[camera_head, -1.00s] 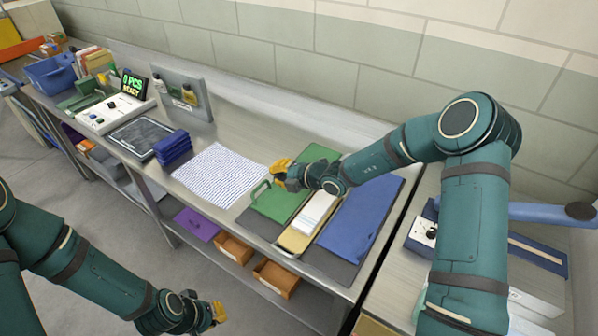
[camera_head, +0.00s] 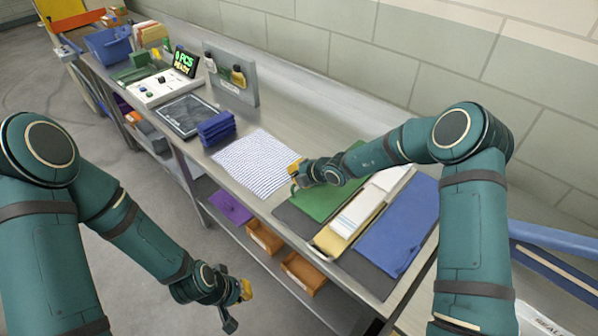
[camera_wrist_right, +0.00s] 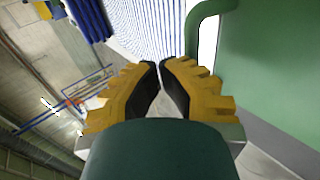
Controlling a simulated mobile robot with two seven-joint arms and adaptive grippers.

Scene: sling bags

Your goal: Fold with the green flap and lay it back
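The green flap (camera_head: 334,202) lies flat on a dark grey mat (camera_head: 294,222), left of a cream-and-white folded piece (camera_head: 352,219) and a blue flap (camera_head: 402,228). A green loop handle (camera_wrist_right: 193,42) stands at the flap's edge in the right wrist view. My right gripper (camera_head: 294,170) is over the flap's left edge, close to the handle. In the right wrist view its yellow fingers (camera_wrist_right: 160,66) nearly meet at the tips, with nothing seen between them; the handle is just right of them. My left gripper (camera_head: 240,300) hangs over the floor, away from the bench; its opening is unclear.
A striped sheet (camera_head: 257,160) lies left of the mat. Blue folded pieces (camera_head: 216,129), a dark tablet (camera_head: 185,116) and a control box (camera_head: 158,87) stand further left. Orange bins (camera_head: 264,238) sit on the shelf below. The bench behind the sheet is clear.

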